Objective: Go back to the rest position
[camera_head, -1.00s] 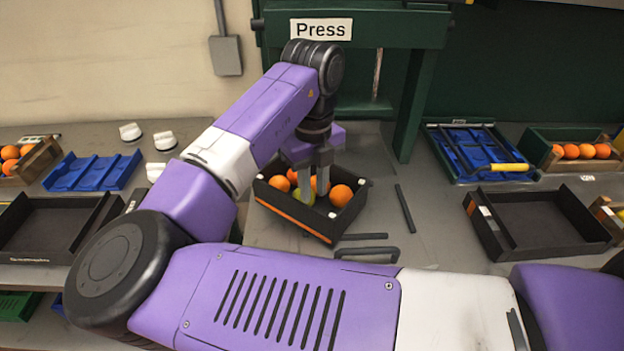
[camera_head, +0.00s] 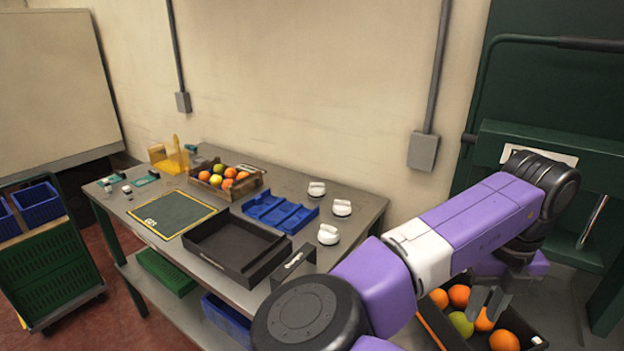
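My gripper (camera_head: 488,305) is at the lower right, pointing down over a black crate (camera_head: 432,330) with an orange stripe. Its two fingers show a narrow gap, with nothing clearly held between them. The crate holds several oranges (camera_head: 505,341) and one green fruit (camera_head: 461,323). One orange (camera_head: 484,319) is just below the fingertips; whether they touch it I cannot tell. My purple and white arm reaches across the lower right, and the crate's right part is cut off or hidden.
The left table bears an empty black tray (camera_head: 222,262), a blue rack (camera_head: 278,216), a wooden crate of fruit (camera_head: 256,184), a dark mat (camera_head: 172,214) and white knob-like pieces (camera_head: 341,207). A green press (camera_head: 540,138) stands at right. A green cart (camera_head: 50,262) stands at far left.

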